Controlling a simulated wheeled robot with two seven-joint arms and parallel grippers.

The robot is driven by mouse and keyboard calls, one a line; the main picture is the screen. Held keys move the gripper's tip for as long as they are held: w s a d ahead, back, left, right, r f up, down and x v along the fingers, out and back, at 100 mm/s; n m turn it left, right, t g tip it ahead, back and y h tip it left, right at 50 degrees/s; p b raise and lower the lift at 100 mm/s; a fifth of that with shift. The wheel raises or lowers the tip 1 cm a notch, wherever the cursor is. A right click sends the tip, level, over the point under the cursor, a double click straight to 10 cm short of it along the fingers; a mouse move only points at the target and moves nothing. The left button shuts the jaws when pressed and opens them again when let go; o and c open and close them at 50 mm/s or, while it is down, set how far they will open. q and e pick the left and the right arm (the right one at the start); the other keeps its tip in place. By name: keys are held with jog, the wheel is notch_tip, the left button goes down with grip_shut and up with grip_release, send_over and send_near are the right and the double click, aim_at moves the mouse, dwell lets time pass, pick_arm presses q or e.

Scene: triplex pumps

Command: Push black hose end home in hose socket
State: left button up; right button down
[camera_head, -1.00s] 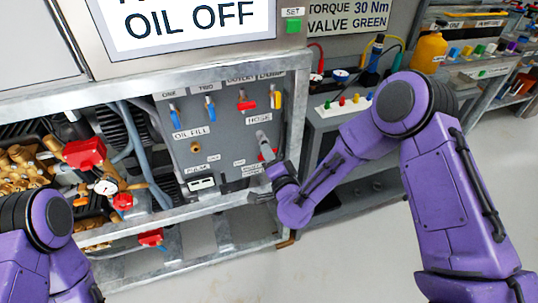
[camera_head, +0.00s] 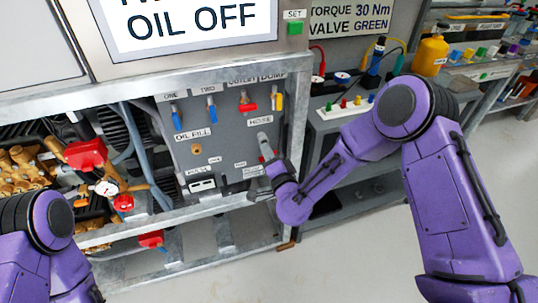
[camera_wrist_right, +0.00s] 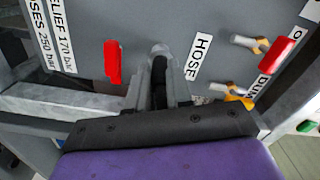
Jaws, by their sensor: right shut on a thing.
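My right gripper (camera_wrist_right: 160,92) is shut on the black hose end (camera_wrist_right: 159,72). It shows dark between the two grey fingers in the right wrist view. The hose end points at the grey round hose socket (camera_wrist_right: 162,50) on the panel, beside the HOSE label (camera_wrist_right: 198,56). It meets the socket's mouth, but the fingers hide how deep it sits. In the head view the right gripper (camera_head: 265,146) is against the panel just below the HOSE label (camera_head: 261,121). My left arm shows at the lower left, but its gripper is out of view.
A red handle (camera_wrist_right: 113,62) stands close beside the right gripper. Red and yellow valve handles (camera_head: 248,102) sit above the hose label. The metal frame post (camera_head: 296,115) stands just right of the panel. A shelf edge (camera_head: 190,215) runs below.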

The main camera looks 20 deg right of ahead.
jog(key=shift+w, duration=0.45)
jog(key=c, duration=0.9)
grip_release()
jog(key=shift+c, duration=0.2)
jog(key=s+b, duration=0.1)
jog(key=s, duration=0.9)
jog(key=shift+s+d+b, duration=0.25)
jog(key=shift+s+b, duration=0.05)
jog(key=shift+b, duration=0.05)
